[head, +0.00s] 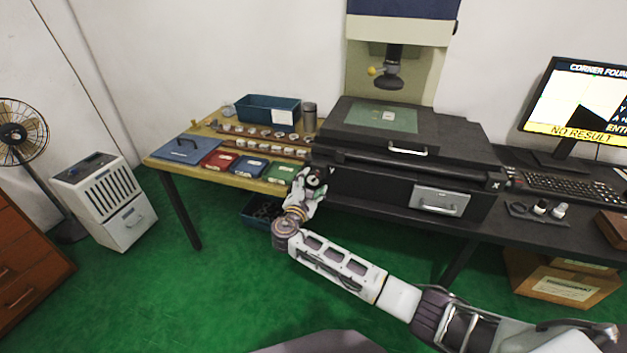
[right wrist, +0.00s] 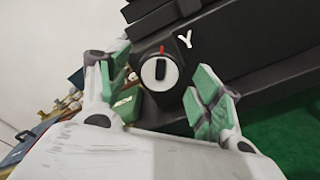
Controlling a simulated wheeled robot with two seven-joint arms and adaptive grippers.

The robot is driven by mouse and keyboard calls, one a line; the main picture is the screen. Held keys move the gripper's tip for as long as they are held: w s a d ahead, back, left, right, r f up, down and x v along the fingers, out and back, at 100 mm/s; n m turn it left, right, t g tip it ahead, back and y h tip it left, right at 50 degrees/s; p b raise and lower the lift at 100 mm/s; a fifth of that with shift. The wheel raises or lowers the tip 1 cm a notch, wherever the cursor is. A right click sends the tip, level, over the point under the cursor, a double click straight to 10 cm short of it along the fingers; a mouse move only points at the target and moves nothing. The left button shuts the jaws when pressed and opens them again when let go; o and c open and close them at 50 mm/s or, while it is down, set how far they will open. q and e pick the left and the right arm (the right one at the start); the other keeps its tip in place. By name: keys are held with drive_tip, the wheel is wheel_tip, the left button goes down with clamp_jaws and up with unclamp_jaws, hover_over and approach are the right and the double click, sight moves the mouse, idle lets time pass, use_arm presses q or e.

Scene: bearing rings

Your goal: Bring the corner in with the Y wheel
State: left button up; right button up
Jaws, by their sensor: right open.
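The Y wheel (right wrist: 160,73) is a round white-faced knob with a black grip bar and a red mark above it. It sits on a black housing by a white letter Y. My right gripper (right wrist: 163,98) is open, with one green-padded finger on each side of the wheel; whether either pad touches it I cannot tell. In the head view the right gripper (head: 308,188) is at the left front corner of the black measuring machine (head: 400,165) and partly hides the wheel. A small pale part (head: 388,116) lies on the greenish glass stage (head: 372,117). My left gripper is not in view.
The monitor (head: 580,100) shows "CORNER FOUN…", cut off, and "NO RESULT" on a yellow band. Another knob (head: 509,175) is by the X mark. A wooden table (head: 160,160) with coloured trays and rings stands left. Green floor is open in front.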

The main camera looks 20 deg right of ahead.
drive_tip(key=v, duration=0.8)
drive_tip(key=shift+s+a, duration=0.2)
drive_tip(key=shift+d+f, duration=0.1)
drive_tip(key=shift+f, duration=0.05)
